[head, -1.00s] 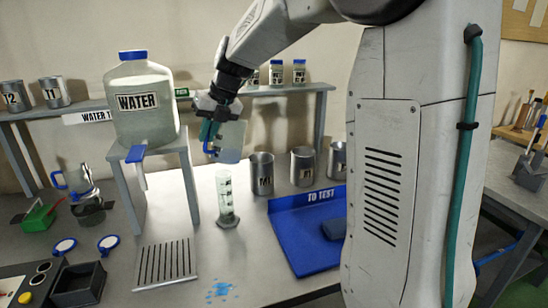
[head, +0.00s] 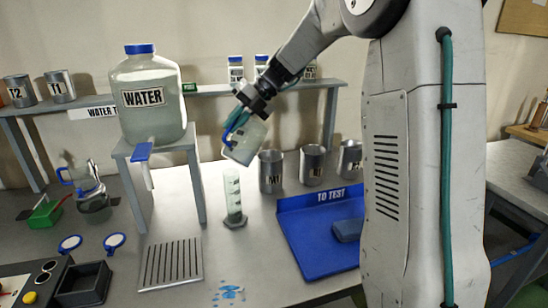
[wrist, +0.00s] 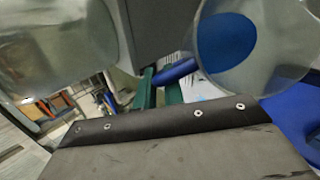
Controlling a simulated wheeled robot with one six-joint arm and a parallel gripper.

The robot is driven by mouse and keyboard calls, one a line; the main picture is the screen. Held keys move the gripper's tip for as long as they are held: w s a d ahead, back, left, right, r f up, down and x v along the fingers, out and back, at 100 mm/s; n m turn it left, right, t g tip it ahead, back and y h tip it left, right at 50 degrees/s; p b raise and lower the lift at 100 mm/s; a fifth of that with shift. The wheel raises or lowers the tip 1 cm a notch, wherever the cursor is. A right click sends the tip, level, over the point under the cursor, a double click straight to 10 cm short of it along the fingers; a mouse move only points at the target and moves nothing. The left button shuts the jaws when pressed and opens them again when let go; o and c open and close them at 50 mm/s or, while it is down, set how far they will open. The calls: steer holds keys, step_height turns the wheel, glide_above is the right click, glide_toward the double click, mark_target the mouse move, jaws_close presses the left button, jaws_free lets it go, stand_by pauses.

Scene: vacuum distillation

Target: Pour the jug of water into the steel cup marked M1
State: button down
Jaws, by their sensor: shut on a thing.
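My gripper (head: 237,121) is shut on the blue handle of the clear jug (head: 247,142) and holds it in the air. The handle (wrist: 177,71) shows between the green fingers in the wrist view. The jug is tilted, its upper end leaning right in the head view. Its water level is hard to make out, and no stream shows. The steel cup marked M1 (head: 271,172) stands upright on the bench, below and right of the jug in the head view. The cup's inside is hidden.
A tall measuring cylinder (head: 234,200) stands left of M1, below the jug. Two more steel cups (head: 312,166) (head: 349,160) stand to the right. The blue TO TEST tray (head: 302,240) lies in front. The water tank (head: 150,110) stands on a raised stand at left.

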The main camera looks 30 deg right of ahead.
steer(key=shift+w+d+r+y, duration=0.1)
steer(key=shift+d+y, duration=0.15)
steer(key=shift+y, duration=0.15)
steer(key=shift+d, duration=0.2)
steer(key=shift+w+d+m+g+y+p, duration=0.2)
steer(key=shift+d+y+p, duration=0.2)
steer(key=shift+y, duration=0.15)
steer(key=shift+w+d+m+g+y+p, duration=0.1)
steer(key=shift+d+m+y+p, duration=0.1)
steer(key=shift+d+y+p, duration=0.3)
steer(key=shift+d+f+y, duration=0.1)
steer(key=shift+f+y, duration=0.1)
steer(key=shift+y, duration=0.15)
steer(key=shift+d+f, duration=0.1)
steer(key=shift+w+d+f, duration=0.15)
steer(key=shift+d+f, duration=0.05)
